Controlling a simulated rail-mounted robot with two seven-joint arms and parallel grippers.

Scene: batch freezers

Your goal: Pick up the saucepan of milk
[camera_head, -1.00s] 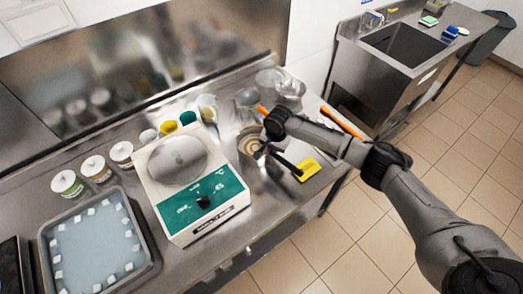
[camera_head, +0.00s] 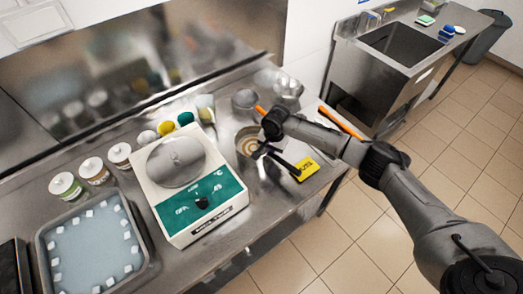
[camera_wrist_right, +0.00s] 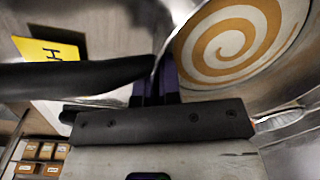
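The saucepan (camera_head: 246,143) stands on the steel counter, right of the scale-like machine. It is a metal pan with a tan-and-cream swirl inside and a black handle (camera_head: 286,165) pointing front right. In the right wrist view the swirl (camera_wrist_right: 232,42) fills the upper right and the black handle (camera_wrist_right: 70,76) comes in from the left. My right gripper (camera_wrist_right: 156,88) is at the handle close to the pan's rim. Its purple fingers are close together and look shut on the handle, partly hidden by it. In the head view my arm covers part of this spot. My left gripper is out of view.
A white machine with a green panel (camera_head: 205,203) stands left of the pan. A yellow card (camera_head: 307,168) lies beside the handle. Metal bowls (camera_head: 288,88) stand behind. A tray of pale liquid (camera_head: 146,250) and several jars are at left. The counter's front edge is near the card.

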